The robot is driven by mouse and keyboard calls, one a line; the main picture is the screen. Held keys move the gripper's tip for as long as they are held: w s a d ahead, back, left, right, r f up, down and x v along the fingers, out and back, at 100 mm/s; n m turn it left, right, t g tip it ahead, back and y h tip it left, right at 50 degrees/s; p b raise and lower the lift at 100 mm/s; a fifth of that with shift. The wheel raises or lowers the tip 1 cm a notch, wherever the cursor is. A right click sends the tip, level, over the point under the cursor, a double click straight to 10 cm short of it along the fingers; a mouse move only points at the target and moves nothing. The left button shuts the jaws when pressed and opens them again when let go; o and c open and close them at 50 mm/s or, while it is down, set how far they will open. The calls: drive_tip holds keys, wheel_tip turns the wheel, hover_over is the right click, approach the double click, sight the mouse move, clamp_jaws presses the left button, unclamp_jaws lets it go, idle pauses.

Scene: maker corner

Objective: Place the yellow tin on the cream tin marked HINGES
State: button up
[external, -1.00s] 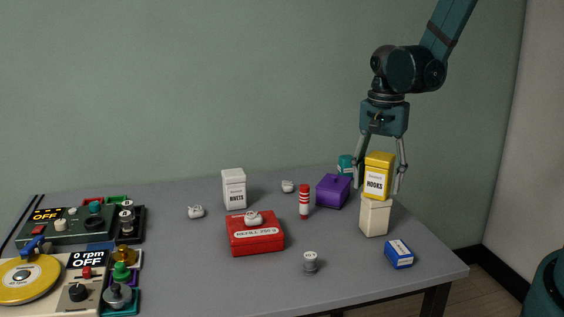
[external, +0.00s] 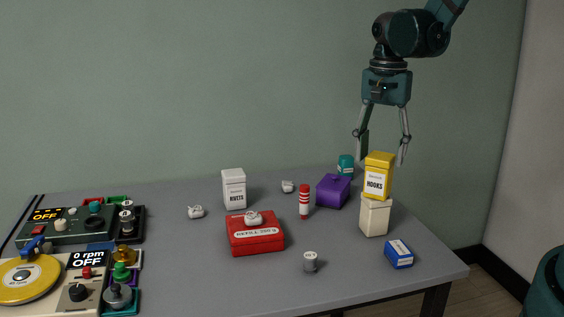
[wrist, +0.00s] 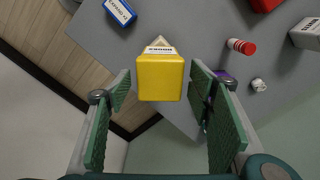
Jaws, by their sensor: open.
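The yellow tin (external: 377,176), labelled HOOKS, stands upright on top of the cream tin (external: 374,216) near the table's right end. The cream tin's own marking cannot be read here. My gripper (external: 382,160) is open above the yellow tin, its fingers spread to either side and apart from it. In the wrist view the yellow tin (wrist: 160,78) shows from above, beyond my open fingers (wrist: 160,110), with nothing held. The cream tin is mostly hidden under it in that view.
A blue box (external: 399,254) lies in front of the tins. A purple box (external: 333,191), a teal container (external: 346,165) and a red-striped cylinder (external: 304,202) stand to the left. A white RIVETS tin (external: 234,189) and a red box (external: 255,238) are farther left.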

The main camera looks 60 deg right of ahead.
drive_tip(key=shift+r, duration=2.35)
drive_tip(key=shift+w+a+r, duration=0.1)
drive_tip(key=shift+a+r, duration=0.3)
drive_tip(key=shift+a, duration=0.1)
drive_tip(key=s+a+r+n+t, duration=0.1)
drive_tip(key=a+r+n, duration=0.35)
drive_tip(key=a, duration=0.35)
drive_tip(key=a+r+n+t+h, duration=0.1)
drive_tip(key=a+r+n+t, duration=0.15)
drive_tip(key=a+r, duration=0.4)
drive_tip(key=s+a+r+n+t, duration=0.1)
drive_tip(key=a+r+n, duration=0.35)
drive_tip(key=a, duration=0.55)
drive_tip(key=s+a+r+n+t, duration=0.1)
drive_tip(key=s+a+n, duration=0.1)
drive_tip(key=a, duration=0.3)
drive_tip(key=s+a+r+n+t+y, duration=0.1)
drive_tip(key=s+a+n, duration=0.2)
drive_tip(key=a+n, duration=0.1)
drive_tip(key=shift+s+a+t, duration=0.15)
drive_tip(key=shift+a+t, duration=0.2)
drive_tip(key=shift+a, duration=0.1)
